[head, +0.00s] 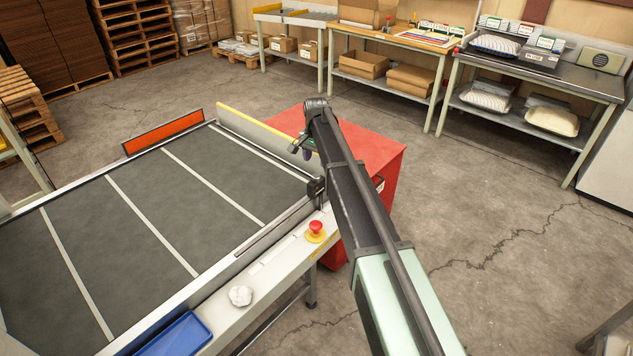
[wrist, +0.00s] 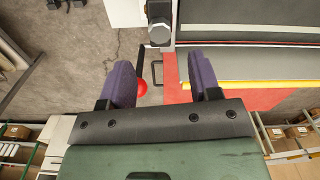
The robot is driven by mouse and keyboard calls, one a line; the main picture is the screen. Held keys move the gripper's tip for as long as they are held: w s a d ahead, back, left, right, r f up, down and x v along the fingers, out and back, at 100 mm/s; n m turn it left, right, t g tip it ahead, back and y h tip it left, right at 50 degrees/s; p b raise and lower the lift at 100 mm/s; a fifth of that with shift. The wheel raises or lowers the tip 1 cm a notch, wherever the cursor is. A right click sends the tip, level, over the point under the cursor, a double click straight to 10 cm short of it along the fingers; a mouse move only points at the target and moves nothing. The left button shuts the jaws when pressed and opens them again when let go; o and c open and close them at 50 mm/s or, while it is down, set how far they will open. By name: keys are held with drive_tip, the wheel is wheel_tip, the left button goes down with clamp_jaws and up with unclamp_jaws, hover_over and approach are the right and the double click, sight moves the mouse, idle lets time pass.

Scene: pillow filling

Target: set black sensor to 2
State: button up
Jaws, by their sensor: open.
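A small black sensor (head: 316,187) sits on the near rail at the conveyor's right end in the head view. In the wrist view a dark block with a grey many-sided face, which looks like the same sensor (wrist: 160,30), stands beside the belt end, ahead of the fingers. No number or setting on it is readable. My gripper (wrist: 161,80) is open and empty, its two purple fingers apart with floor and red surface between them. In the head view my gripper (head: 306,152) is mostly hidden behind my arm, above the belt's right end.
A black lever with a red ball (wrist: 142,88) shows near the left finger. A red cabinet (head: 385,150) stands beyond the conveyor end. A red stop button (head: 316,229) and a blue tray (head: 176,336) are on the near rail. Workbenches (head: 545,75) stand at the back.

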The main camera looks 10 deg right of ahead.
sight(316, 176)
wheel_tip(316, 176, down, 7)
drive_tip(key=b, duration=0.5)
drive_tip(key=shift+f, duration=0.1)
